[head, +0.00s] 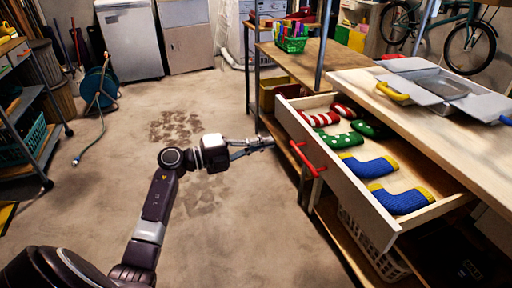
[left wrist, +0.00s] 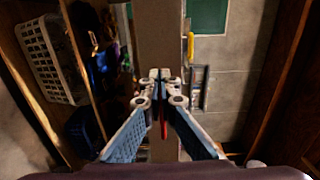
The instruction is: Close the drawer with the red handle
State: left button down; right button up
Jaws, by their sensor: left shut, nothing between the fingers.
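The drawer (head: 343,190) stands pulled out from under the workbench and holds several socks in red, green and blue. Its red handle (head: 306,160) is on the pale front panel, facing left. My left gripper (head: 265,144) is shut and empty, in front of the panel, just left of the handle and apart from it in the head view. In the left wrist view the closed fingertips (left wrist: 160,76) lie over a pale panel (left wrist: 160,38) that looks like the drawer front, and a red piece, likely the handle (left wrist: 163,119), shows between the fingers. My right gripper is not in view.
The workbench top (head: 365,90) carries an open grey case (head: 440,88) at right. A green basket (head: 292,43) stands on the bench's far part. A white basket (head: 372,245) is on the shelf below the drawer. The concrete floor left of the drawer is clear.

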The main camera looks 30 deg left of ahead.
aim_at(300, 136)
pick_arm(q)
jog(key=x, duration=0.7)
jog(key=shift+w+d+b, duration=0.2)
jog(key=shift+b, duration=0.1)
jog(key=shift+w+d, duration=0.25)
jog(key=shift+w, duration=0.05)
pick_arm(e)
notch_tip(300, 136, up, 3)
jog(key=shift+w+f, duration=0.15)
